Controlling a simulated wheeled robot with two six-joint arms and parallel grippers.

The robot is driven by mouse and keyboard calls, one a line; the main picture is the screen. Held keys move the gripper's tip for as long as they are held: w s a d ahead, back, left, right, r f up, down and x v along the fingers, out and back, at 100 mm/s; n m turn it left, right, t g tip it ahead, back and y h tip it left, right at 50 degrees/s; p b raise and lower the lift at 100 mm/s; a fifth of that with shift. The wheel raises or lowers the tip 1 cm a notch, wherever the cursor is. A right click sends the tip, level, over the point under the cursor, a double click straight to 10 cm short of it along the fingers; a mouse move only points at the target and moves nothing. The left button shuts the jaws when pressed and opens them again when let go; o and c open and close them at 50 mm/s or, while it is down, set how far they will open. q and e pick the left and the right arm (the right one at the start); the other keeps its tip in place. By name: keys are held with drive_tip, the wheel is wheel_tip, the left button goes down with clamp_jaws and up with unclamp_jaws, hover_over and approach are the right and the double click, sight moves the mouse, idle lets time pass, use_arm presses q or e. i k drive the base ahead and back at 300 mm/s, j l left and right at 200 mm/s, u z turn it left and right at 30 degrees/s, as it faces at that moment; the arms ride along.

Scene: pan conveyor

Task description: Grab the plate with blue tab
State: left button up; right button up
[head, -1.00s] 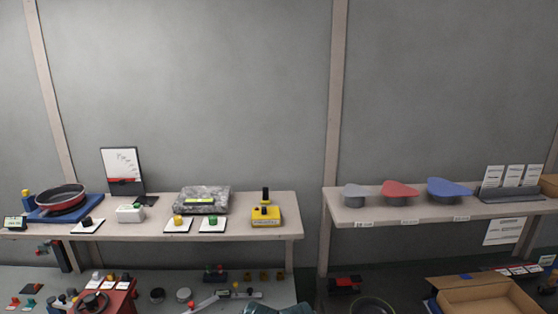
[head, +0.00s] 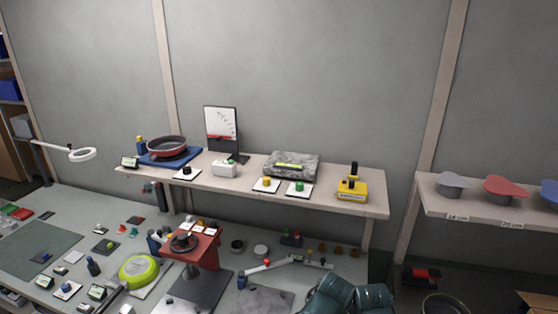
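I cannot clearly pick out a plate with a blue tab. On the shelf, the white plates carry a black knob (head: 187,173), a yellow knob (head: 266,183) and a green knob (head: 300,187). Dark teal links of my own arm show at the bottom centre. Neither gripper's fingers are in view.
A red pan (head: 167,146) sits on a blue base on the shelf (head: 350,205). A red press-like stand (head: 192,243) and a lime-green round device (head: 139,270) crowd the lower bench. A ring lamp (head: 82,155) stands at left. A second shelf (head: 440,203) holds coloured pan shapes.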

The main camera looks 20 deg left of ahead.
sight(41, 257)
drive_tip(key=u, duration=2.35)
drive_tip(key=j+z, duration=0.1)
drive_tip(key=z, duration=0.65)
drive_tip(key=i+j+z, duration=0.1)
drive_tip(key=j+z, duration=0.65)
drive_tip(key=j, duration=0.2)
drive_tip(key=j+z, duration=0.35)
drive_tip(key=j, duration=0.7)
drive_tip(key=k+j+z, duration=0.15)
drive_tip(key=j, duration=0.4)
drive_tip(key=k+j, duration=0.1)
drive_tip(key=j, duration=0.45)
drive_tip(key=k+j+z, duration=0.1)
drive_tip(key=j, duration=0.45)
drive_tip(key=i+j, duration=0.15)
drive_tip(key=i, duration=0.3)
